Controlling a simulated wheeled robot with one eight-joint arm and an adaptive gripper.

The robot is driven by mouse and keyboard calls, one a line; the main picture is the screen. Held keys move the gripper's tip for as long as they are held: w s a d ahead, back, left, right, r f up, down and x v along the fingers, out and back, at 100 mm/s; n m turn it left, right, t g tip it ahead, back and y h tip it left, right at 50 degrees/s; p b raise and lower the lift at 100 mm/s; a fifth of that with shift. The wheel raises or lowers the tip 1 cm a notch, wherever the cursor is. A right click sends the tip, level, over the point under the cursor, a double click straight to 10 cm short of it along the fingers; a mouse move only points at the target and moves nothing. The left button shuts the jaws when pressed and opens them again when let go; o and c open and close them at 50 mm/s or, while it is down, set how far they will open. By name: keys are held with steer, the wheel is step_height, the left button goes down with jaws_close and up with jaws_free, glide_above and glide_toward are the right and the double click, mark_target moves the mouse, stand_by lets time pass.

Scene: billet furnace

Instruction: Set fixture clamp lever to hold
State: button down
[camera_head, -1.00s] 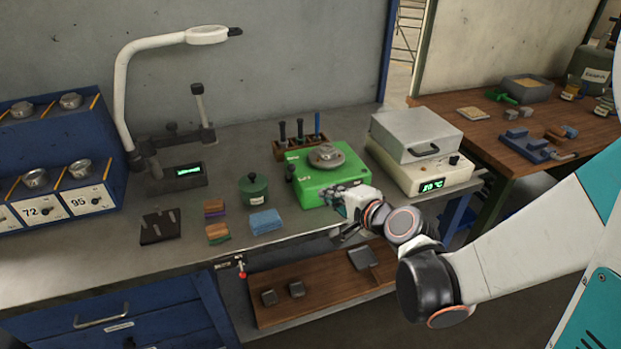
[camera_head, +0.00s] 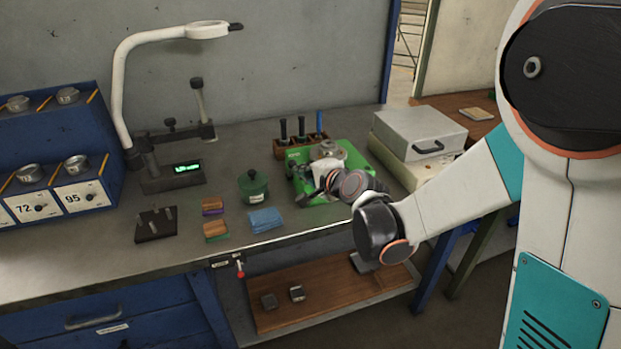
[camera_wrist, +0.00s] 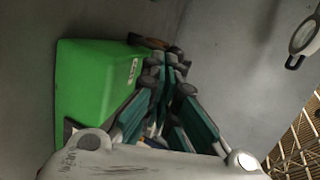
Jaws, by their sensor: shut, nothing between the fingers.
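A small lever with a red tip (camera_head: 240,271) hangs at the bench's front edge beside a small plate too small to read. A dark stand with an upright black-knobbed post (camera_head: 198,98) is at the back left. I cannot tell which of these is the clamp lever, or its setting. My gripper (camera_head: 312,190) is over the green machine (camera_head: 365,157), which has a round metal top, and partly hides it. In the wrist view my gripper (camera_wrist: 166,66) is shut and empty, with the green machine (camera_wrist: 85,95) on its left.
A green lidded pot (camera_head: 254,187), a blue cloth (camera_head: 265,219) and a black block with pins (camera_head: 156,224) stand on the bench. A wooden tool holder (camera_head: 301,143) is behind the machine, and a grey-lidded box (camera_head: 420,132) is right of it.

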steer(key=shift+r, duration=0.1)
stand_by(0.3)
steer(key=shift+w+a+r+g+p, duration=0.1)
steer(key=shift+w+r+g+p, duration=0.15)
steer(key=shift+p, duration=0.3)
steer(key=shift+w+a+r+g+p, duration=0.1)
steer(key=shift+w+r+g+p, duration=0.2)
steer(key=shift+p, duration=0.4)
